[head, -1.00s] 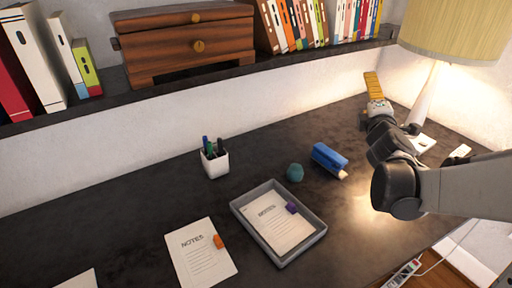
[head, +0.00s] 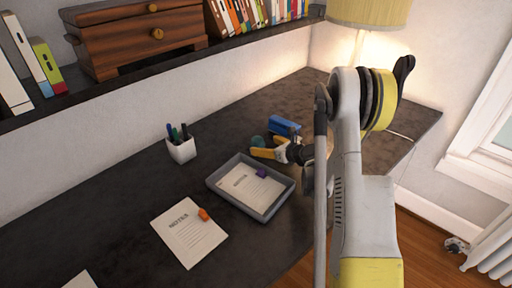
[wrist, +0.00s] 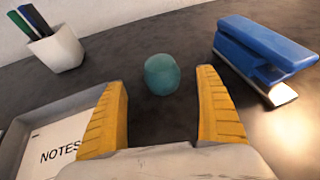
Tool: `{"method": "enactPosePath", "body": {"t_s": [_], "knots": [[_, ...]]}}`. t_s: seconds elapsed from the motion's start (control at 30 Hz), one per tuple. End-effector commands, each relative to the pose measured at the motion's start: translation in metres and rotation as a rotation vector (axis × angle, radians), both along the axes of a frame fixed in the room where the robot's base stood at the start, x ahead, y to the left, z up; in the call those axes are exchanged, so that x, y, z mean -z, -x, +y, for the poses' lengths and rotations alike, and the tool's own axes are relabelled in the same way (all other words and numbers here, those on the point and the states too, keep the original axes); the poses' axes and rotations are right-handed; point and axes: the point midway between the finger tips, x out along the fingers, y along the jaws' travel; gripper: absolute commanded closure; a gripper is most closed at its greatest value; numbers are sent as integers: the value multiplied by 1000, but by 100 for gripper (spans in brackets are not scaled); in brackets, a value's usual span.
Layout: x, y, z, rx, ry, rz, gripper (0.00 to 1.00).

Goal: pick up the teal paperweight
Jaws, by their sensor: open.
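The teal paperweight (wrist: 162,74) is a small rounded piece on the dark desk. In the wrist view it lies ahead of my gripper (wrist: 162,108), centred between the two yellow fingers and just beyond their tips. My gripper is open and empty. In the head view the paperweight (head: 257,141) shows just behind my gripper (head: 262,147), which partly covers it.
A blue stapler (wrist: 264,50) lies close to the right of the paperweight. A grey tray (head: 269,214) with a notes sheet stands at the near left. A white pen cup (head: 181,151) is farther left. The wall runs behind the desk.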

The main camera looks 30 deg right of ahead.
Motion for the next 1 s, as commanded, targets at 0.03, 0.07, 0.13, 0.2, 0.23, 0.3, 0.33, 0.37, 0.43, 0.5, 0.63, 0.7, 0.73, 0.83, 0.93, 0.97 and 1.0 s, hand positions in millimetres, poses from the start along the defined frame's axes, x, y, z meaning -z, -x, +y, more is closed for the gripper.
{"method": "enactPosePath", "body": {"t_s": [0.03,0.07,0.13,0.2,0.23,0.3,0.33,0.37,0.43,0.5,0.63,0.7,0.73,0.83,0.93,0.97,1.0], "knots": [[4,-6,1,0,0,0,16],[5,-8,1,1,0,0,16],[7,-12,2,1,-1,-1,16],[10,-18,3,1,-1,-1,16],[13,-22,3,0,-1,-1,16],[19,-31,5,-1,-1,-1,16],[22,-36,5,0,-1,-1,16],[23,-40,6,0,-1,-1,16],[26,-50,8,1,-2,-2,16],[27,-55,8,2,-2,-2,16],[25,-55,8,3,-2,-1,16],[25,-55,8,3,-2,-2,18],[25,-55,8,2,-3,-2,28],[25,-55,8,3,-2,-2,58],[25,-55,8,3,-2,-2,84],[25,-55,8,3,-2,-2,84],[25,-55,8,3,-2,-2,84]]}}
